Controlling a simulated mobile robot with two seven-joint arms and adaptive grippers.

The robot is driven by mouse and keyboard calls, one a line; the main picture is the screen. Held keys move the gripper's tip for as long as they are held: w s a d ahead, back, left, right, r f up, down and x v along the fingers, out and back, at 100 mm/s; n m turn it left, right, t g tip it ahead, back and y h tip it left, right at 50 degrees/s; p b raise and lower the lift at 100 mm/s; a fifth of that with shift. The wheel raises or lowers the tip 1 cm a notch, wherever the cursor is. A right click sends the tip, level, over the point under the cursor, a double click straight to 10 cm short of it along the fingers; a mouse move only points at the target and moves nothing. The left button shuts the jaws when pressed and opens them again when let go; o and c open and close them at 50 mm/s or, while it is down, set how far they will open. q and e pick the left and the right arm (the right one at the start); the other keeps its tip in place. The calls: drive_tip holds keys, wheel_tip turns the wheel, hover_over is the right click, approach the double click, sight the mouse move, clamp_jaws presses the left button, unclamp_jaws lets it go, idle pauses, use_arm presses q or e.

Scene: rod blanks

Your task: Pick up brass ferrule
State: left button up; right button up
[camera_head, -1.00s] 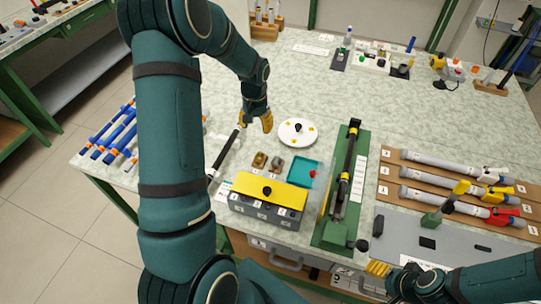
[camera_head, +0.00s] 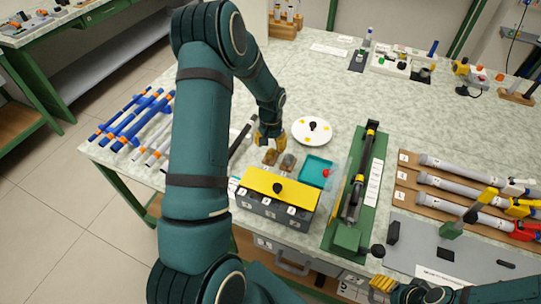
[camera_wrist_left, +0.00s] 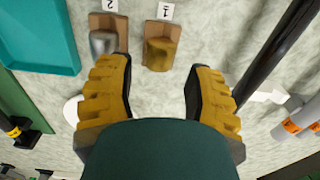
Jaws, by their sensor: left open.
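The brass ferrule (camera_wrist_left: 160,54) is a short golden-brown cylinder in a brown holder by label 1, at the top middle of the left wrist view. In the head view the brass ferrule (camera_head: 270,157) sits just in front of my left gripper (camera_head: 270,142), partly hidden by it. In the left wrist view my left gripper (camera_wrist_left: 158,78) is open and empty, its yellow fingers spread with the ferrule a little beyond the gap, nearer the left finger. A silver-grey ferrule (camera_wrist_left: 103,42) by label 2 stands beside the left fingertip. My right gripper (camera_head: 383,284) is at the bottom edge, its jaws unclear.
A teal tray (camera_head: 316,170) lies right of the ferrules, and a yellow-topped box (camera_head: 277,190) stands in front. A dark rod (camera_head: 242,137) is left of my left gripper. A white disc (camera_head: 311,131) lies behind right. A green fixture (camera_head: 352,232) stands farther right.

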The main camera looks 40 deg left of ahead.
sight(271, 152)
use_arm(q)
wheel_tip(271, 152, down, 5)
drive_tip(key=shift+f+b, duration=0.1)
drive_tip(key=shift+b, duration=0.3)
drive_tip(key=c, duration=0.6)
drive_tip(key=shift+c, duration=0.2)
